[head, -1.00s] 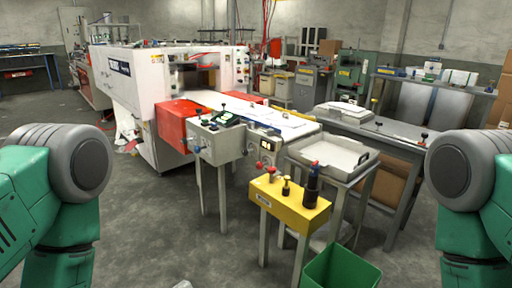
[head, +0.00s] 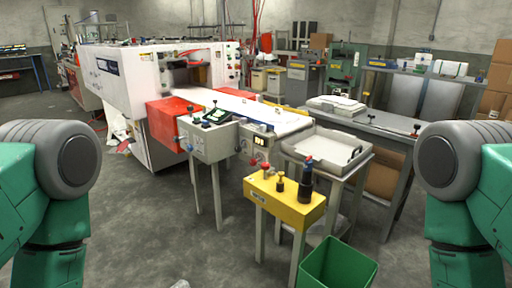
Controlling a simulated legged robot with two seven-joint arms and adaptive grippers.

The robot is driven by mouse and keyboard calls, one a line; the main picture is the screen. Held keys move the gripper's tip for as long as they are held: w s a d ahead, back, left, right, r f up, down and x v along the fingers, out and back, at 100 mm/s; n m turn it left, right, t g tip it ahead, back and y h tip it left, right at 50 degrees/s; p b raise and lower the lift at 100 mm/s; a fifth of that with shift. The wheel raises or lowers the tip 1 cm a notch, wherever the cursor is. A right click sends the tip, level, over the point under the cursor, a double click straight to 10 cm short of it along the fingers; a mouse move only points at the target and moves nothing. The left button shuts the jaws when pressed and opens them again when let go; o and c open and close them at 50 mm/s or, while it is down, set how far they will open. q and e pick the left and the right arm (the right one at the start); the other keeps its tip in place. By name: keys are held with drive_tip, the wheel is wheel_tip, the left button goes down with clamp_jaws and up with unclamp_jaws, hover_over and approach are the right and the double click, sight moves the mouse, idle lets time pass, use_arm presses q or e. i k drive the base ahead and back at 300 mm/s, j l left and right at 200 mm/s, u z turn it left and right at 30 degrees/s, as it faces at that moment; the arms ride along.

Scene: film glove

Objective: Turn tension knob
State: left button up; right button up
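A yellow box (head: 284,208) on a stand is in the lower middle of the head view. On its top are a red knob (head: 266,171), a small brass-coloured knob (head: 280,183) and a taller black post (head: 305,184) with a blue and red top. A grey panel (head: 256,154) with a small display and round dials is behind it, at the side of the machine's belt. I cannot tell which of these is the tension knob. Both my grippers are out of view; only my green and grey arm links show at the left and right edges.
A grey control box (head: 207,145) on legs is left of the yellow box. A green bin (head: 338,264) stands in front, at the lower right. A tray table (head: 327,147) and a long bench are to the right. The white machine (head: 125,83) fills the back left. Grey floor is open in front.

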sight(253, 162)
drive_tip(key=i+j+z, duration=0.15)
drive_tip(key=z, duration=0.3)
drive_tip(key=i+j+z, duration=0.15)
drive_tip(key=z, duration=0.3)
drive_tip(key=i+j+z, duration=0.1)
drive_tip(key=j, duration=0.3)
drive_tip(key=i+j, duration=0.2)
drive_tip(key=j, duration=0.15)
drive_tip(key=i+j+z, duration=0.15)
drive_tip(key=j, duration=0.25)
drive_tip(key=i+j, duration=0.1)
drive_tip(key=j, duration=0.3)
drive_tip(key=i+j+z, duration=0.15)
drive_tip(key=j, duration=0.25)
drive_tip(key=i+j, duration=0.1)
drive_tip(key=j, duration=0.3)
drive_tip(key=i+j+z, duration=0.15)
drive_tip(key=j, duration=0.3)
